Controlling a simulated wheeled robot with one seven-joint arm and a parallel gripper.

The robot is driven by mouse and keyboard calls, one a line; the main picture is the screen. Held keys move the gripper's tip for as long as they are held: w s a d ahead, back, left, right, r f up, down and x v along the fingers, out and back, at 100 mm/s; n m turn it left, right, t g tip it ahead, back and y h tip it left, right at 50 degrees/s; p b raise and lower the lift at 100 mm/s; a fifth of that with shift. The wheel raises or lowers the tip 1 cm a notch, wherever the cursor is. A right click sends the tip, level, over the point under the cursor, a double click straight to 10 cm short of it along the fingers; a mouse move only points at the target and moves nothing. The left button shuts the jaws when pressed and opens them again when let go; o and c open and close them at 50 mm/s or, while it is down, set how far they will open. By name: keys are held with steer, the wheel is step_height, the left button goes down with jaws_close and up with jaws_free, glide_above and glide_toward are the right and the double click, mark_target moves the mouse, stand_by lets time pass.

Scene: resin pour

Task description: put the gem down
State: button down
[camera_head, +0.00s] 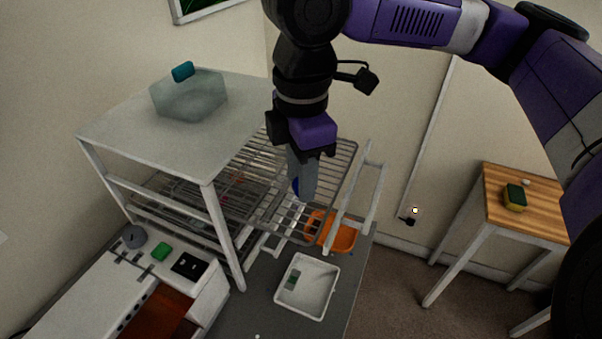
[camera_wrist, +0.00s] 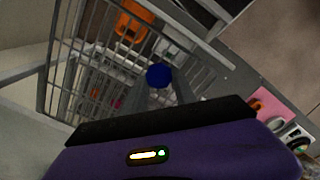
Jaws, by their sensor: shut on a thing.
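The gem is a small round, deep blue piece. In the wrist view the gem (camera_wrist: 159,76) shows at the tips of my fingers, above wire bars. In the head view only a blue sliver of the gem (camera_head: 296,187) shows beside the grey fingers. My gripper (camera_head: 303,190) points down, shut on the gem, over the slid-out wire rack (camera_head: 333,163). I cannot tell whether the gem touches the bars. In the wrist view the rack (camera_wrist: 100,50) runs behind and around the fingertips.
An orange tray (camera_head: 345,238) and a white tray (camera_head: 322,270) stand on the grey counter below the rack. A pale frame with a translucent hexagonal block (camera_head: 190,95) on top stands left.

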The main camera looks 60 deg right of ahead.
steer(key=shift+f, duration=0.2)
steer(key=c, duration=1)
jaws_free()
steer(key=shift+r, duration=0.1)
step_height(320, 180, up, 12)
steer(key=shift+r+b, duration=0.15)
steer(key=shift+b, duration=0.3)
